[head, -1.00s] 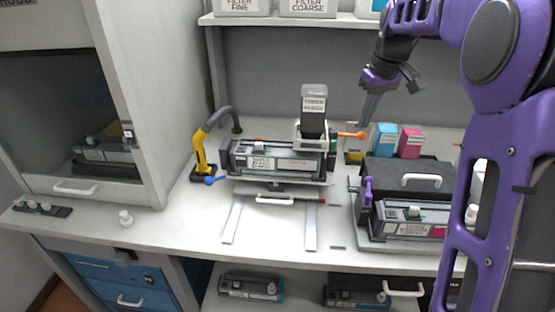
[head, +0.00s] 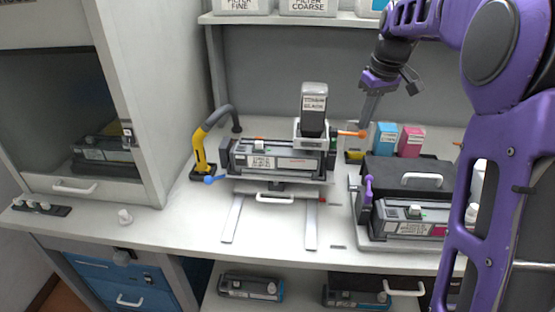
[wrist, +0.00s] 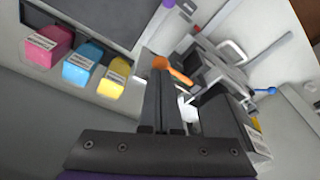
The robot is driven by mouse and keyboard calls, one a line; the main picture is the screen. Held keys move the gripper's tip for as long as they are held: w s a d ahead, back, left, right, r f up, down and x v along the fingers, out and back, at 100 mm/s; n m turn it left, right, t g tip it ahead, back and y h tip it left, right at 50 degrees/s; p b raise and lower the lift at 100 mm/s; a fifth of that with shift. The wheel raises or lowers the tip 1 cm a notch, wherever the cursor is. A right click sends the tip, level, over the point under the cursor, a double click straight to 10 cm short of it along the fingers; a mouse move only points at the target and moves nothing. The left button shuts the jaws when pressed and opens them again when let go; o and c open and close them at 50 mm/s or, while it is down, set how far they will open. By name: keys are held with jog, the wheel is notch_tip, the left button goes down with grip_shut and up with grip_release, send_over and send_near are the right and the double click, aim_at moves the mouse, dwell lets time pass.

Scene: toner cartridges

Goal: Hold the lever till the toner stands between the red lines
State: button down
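The black toner bottle (head: 313,115), labelled TONER BLACK, stands upright in the filling head at the right end of a long grey cartridge (head: 285,162). An orange-tipped lever (head: 352,134) sticks out to the right of that head. It also shows in the wrist view as an orange lever (wrist: 172,70). My gripper (head: 366,121) points down just above the lever's outer end. In the wrist view my gripper's fingers (wrist: 158,82) lie close together, shut, with their tips beside the orange knob. I cannot tell whether they touch it. The toner level and red lines are too small to make out.
A blue-knobbed lever (head: 210,180) and a yellow-black hose arm (head: 203,145) stand left of the cartridge. Cyan (head: 385,138) and magenta (head: 411,141) bottles stand behind a black-lidded unit (head: 405,178) at right. The bench front is mostly clear.

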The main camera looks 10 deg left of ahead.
jog(key=shift+f+b, duration=0.9)
jog(key=shift+f, duration=0.8)
dwell(6.3)
